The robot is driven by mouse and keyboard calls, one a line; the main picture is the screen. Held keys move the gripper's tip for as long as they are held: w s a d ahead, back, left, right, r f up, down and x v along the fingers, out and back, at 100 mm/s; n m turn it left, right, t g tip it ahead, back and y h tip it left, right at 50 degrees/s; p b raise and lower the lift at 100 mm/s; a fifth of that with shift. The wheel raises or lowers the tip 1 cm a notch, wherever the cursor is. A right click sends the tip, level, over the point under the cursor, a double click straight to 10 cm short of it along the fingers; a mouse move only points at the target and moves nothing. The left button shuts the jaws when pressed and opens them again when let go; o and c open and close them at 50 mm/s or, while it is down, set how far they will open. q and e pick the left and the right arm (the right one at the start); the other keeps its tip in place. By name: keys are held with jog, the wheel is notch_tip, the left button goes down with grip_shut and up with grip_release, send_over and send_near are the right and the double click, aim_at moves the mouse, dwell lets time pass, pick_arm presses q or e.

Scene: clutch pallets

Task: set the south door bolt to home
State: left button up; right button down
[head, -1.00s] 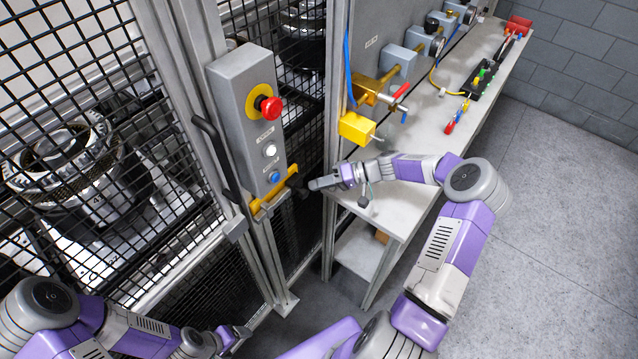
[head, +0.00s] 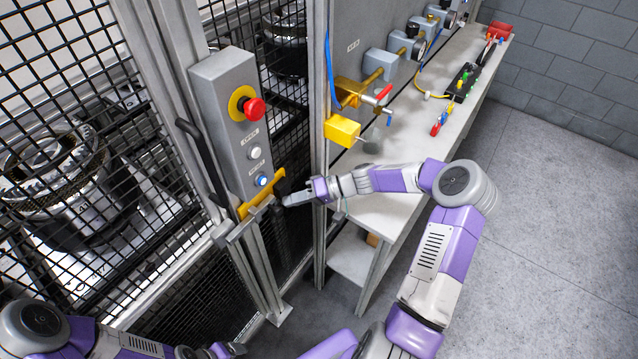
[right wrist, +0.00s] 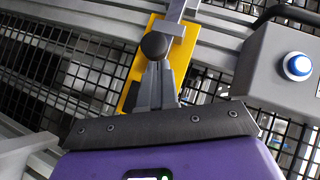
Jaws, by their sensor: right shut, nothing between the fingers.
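The south door bolt has a yellow plate (head: 262,193) on the door frame below the grey button box. In the right wrist view the yellow plate (right wrist: 183,62) carries a grey metal bar (right wrist: 178,14) and a round black knob (right wrist: 154,45). My right gripper (head: 287,201) is shut and empty, beside the bolt on its right in the head view. In the right wrist view its closed fingertips (right wrist: 154,66) are at the knob; I cannot tell whether they touch it. My left gripper (head: 232,349) is low at the bottom edge, its jaws unclear.
The grey button box (head: 225,120) has a red stop button (head: 253,109), a white button and a lit blue button (head: 263,180). A black door handle (head: 203,160) is left of it. A bench (head: 400,185) with valves stands right. Mesh fencing surrounds the door.

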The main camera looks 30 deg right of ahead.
jog(key=w+v, duration=0.1)
jog(key=v, duration=1.1)
jog(key=shift+w+d+r, duration=0.25)
jog(key=shift+d+r, duration=0.15)
jog(key=shift+d, duration=0.15)
jog(key=shift+f, duration=0.1)
jog(key=s+a+f+m+g+h+b, duration=0.1)
jog(key=s+a+f+g+h, duration=0.1)
jog(key=a+f, duration=0.6)
jog(key=s+a+f+m+g+h+b, duration=0.1)
jog(key=a+f+g, duration=0.1)
jog(key=a+f, duration=0.55)
jog(key=s+a+f+h+b, duration=0.1)
jog(key=s+a+f+h, duration=0.1)
jog(key=s+a+f, duration=0.3)
jog(key=s+a+f+g+h+b, duration=0.1)
jog(key=s+a+f+h, duration=0.2)
jog(key=s+f, duration=0.7)
jog(key=shift+s+a+f+g+h+b, duration=0.35)
jog(key=shift+s+a, duration=0.2)
jog(key=shift+a, duration=0.3)
